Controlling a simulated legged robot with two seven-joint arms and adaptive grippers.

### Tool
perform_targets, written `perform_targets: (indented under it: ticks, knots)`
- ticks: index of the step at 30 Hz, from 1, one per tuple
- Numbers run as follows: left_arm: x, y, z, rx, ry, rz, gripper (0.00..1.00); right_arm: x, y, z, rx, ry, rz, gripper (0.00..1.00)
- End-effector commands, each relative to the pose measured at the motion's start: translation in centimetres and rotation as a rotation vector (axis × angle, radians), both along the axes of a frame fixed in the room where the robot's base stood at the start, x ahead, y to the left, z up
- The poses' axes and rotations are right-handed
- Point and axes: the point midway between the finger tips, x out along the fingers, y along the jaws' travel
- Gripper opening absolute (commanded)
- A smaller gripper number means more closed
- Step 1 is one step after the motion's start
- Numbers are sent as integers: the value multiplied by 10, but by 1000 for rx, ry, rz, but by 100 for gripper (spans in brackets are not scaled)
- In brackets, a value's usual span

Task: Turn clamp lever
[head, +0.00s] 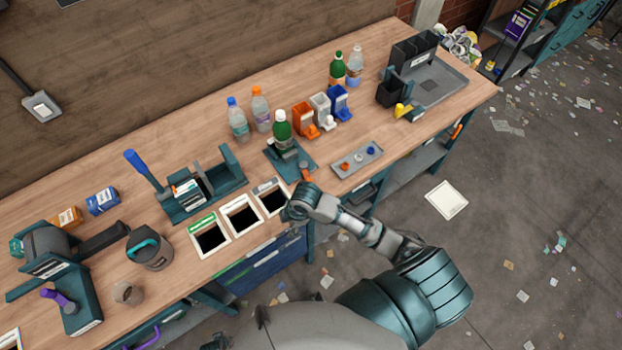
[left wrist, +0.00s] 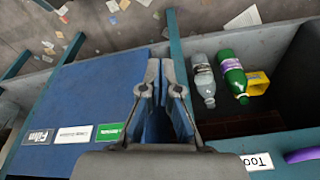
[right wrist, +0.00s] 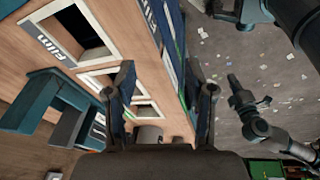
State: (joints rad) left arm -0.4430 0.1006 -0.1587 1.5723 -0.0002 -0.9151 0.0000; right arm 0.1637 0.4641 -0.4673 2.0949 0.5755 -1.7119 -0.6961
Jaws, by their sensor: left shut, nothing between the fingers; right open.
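A teal clamp fixture (head: 276,158) stands on the bench with a green bottle (head: 282,132) upright in it. An orange lever (head: 305,172) sticks out at the fixture's front right side. My right gripper (head: 287,213) is just in front of the fixture, near the bench's front edge and apart from the lever. In the right wrist view its fingers (right wrist: 163,100) are spread with nothing between them. The lever cannot be made out there. My left gripper (left wrist: 163,85) is shut and empty above a blue panel; it does not show in the head view.
Framed slots (head: 240,216) lie left of my right gripper. A press-like fixture with a blue lever (head: 145,170) stands behind them. A grey tray (head: 357,160) with small caps is to the right. The left wrist view shows bottles (left wrist: 232,72) in an open bin.

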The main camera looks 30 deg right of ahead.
Motion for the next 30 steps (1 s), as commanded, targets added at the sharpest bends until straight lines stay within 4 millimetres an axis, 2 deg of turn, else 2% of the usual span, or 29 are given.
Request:
perform_targets:
  ticks: [1,3,6,9,12,16,19,23,30]
  knots:
    - [-16,2,-28,3,23,-3,0,21,-12,12,-49,-9,101,54]
    - [-41,7,-65,5,43,-7,0,45,-31,29,-113,1,253,54]
    - [-82,14,-109,8,68,-13,0,75,-65,59,-190,31,434,54]
    - [-121,21,-137,11,88,-18,0,96,-99,91,-234,63,557,54]
    - [-152,27,-153,14,102,-22,0,108,-126,119,-252,85,636,54]
    - [-173,31,-161,16,109,-25,0,114,-145,139,-254,97,687,54]
    - [-178,32,-162,16,111,-26,0,115,-148,139,-251,101,701,54]
    - [-178,32,-161,16,111,-26,0,115,-147,122,-251,103,702,54]
    - [-178,32,-160,16,112,-26,0,114,-146,67,-251,104,700,54]
